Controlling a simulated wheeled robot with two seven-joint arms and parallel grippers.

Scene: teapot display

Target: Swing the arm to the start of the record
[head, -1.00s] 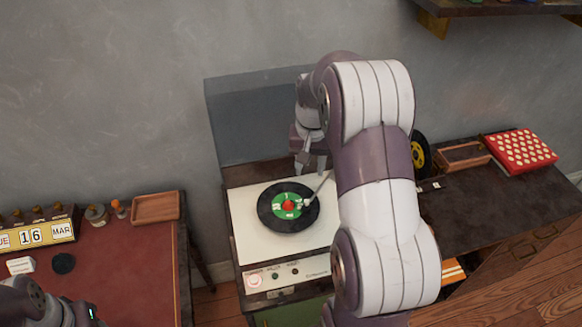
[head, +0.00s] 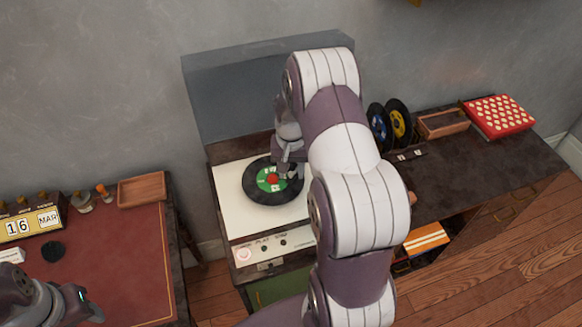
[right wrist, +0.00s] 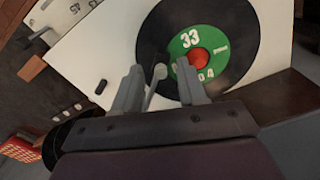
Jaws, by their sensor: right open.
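The black record (head: 257,195) with a green label and red centre lies on the white turntable top (head: 232,205). It also shows in the right wrist view (right wrist: 155,35). My right gripper (head: 288,172) is low over the record's right side, jaws apart. In the right wrist view my right gripper (right wrist: 160,85) has the tonearm's pale end (right wrist: 158,74) between its open fingers, nearer the left one, beside the label. I cannot tell whether a finger touches it.
The raised lid (head: 240,85) stands behind the turntable. Reels (head: 400,120), a wooden tray (head: 440,123) and a red box (head: 498,117) are on the dark cabinet to the right. A red-topped desk (head: 120,250) with a calendar (head: 30,222) is at the left.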

